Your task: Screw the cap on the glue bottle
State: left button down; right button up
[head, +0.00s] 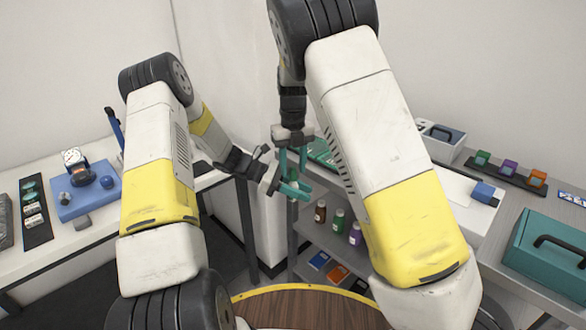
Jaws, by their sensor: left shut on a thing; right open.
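My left gripper (290,183) is near the picture's middle, in the air in front of the right-hand bench. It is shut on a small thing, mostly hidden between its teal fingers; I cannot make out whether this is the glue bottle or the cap. My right gripper (293,160) points down from above, just over the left gripper. Its teal fingers are apart, and I see nothing clearly between them. The two grippers are very close; I cannot tell if they touch. I cannot identify the glue bottle or its cap for certain.
Brown (320,211), green (338,221) and purple (355,234) bottles stand on a shelf under the right bench. A teal case (545,262) and a block rack (505,172) are on that bench. A blue gauge stand (85,195) sits on the left bench.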

notch_tip(320, 180, up, 4)
jog(key=shift+f, duration=0.2)
jog(key=shift+c, duration=0.3)
